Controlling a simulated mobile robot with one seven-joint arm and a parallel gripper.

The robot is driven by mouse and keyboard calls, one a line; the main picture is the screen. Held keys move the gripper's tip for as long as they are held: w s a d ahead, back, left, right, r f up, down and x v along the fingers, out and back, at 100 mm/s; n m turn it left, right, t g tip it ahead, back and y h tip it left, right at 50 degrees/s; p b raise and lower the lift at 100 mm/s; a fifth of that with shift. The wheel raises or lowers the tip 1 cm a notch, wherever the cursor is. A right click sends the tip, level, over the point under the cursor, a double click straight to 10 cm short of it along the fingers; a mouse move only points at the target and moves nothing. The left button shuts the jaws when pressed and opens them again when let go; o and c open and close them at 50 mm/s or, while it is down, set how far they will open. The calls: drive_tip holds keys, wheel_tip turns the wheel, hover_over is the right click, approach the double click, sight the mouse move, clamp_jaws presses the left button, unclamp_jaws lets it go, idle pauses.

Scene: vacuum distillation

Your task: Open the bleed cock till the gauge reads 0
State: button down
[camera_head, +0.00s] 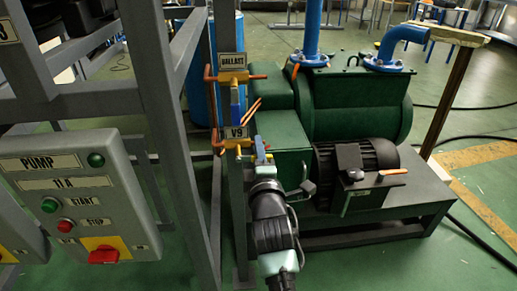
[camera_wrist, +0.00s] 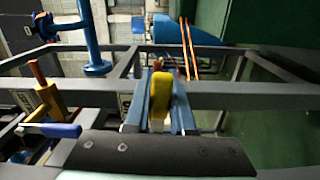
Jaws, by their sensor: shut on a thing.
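A small brass-yellow cock with copper pipe ends (camera_head: 246,145) sits on a grey post behind the plate marked V9 (camera_head: 237,133). In the wrist view its yellow part (camera_wrist: 160,97) lies between the two blue-grey fingers. My gripper (camera_head: 262,152) reaches up to it from below right and is shut on it; it also shows in the wrist view (camera_wrist: 163,90). The plate and fingers hide part of the cock, so its turn angle cannot be told. No gauge face is visible in either view.
Above stands another brass cock (camera_head: 233,77) with a blue lever, marked BALLAST; it shows at left in the wrist view (camera_wrist: 47,100). A PUMP control box (camera_head: 78,190) is at left. A green pump (camera_head: 355,100) and dark motor (camera_head: 352,165) stand behind right.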

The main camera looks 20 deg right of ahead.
drive_tip(key=shift+f, duration=0.1)
drive_tip(key=c, duration=0.8)
unclamp_jaws()
drive_tip(key=shift+o, duration=0.2)
drive_tip(key=p+v, duration=0.1)
drive_tip(key=v, duration=1.2)
drive_tip(key=shift+p, duration=0.4)
drive_tip(key=s+a+r+m+t+y, duration=0.1)
drive_tip(key=a+r+m+t, duration=0.2)
drive_tip(key=r, duration=0.8)
drive_tip(key=s+a+r+m+t+y, duration=0.1)
drive_tip(key=a+r+m+t+y, duration=0.1)
drive_tip(key=a+r, duration=0.65)
drive_tip(key=s+a+r+m+t+y, duration=0.1)
drive_tip(key=r+m+t, duration=0.15)
drive_tip(key=r, duration=1.05)
drive_tip(key=s+a+r+m+t+y, duration=0.1)
drive_tip(key=s+a+r+m, duration=0.15)
drive_tip(key=s+r, duration=0.2)
drive_tip(key=s+a+r+m+t, duration=0.1)
drive_tip(key=s+a+r+m, duration=0.15)
drive_tip(key=r, duration=0.35)
wheel_tip(320, 180, up, 35)
drive_tip(key=m+p, duration=0.1)
drive_tip(key=p, duration=3.3)
drive_tip(key=shift+s+d+f+p, duration=0.2)
drive_tip(key=shift+s+d+p, duration=0.1)
drive_tip(key=shift+s, duration=0.15)
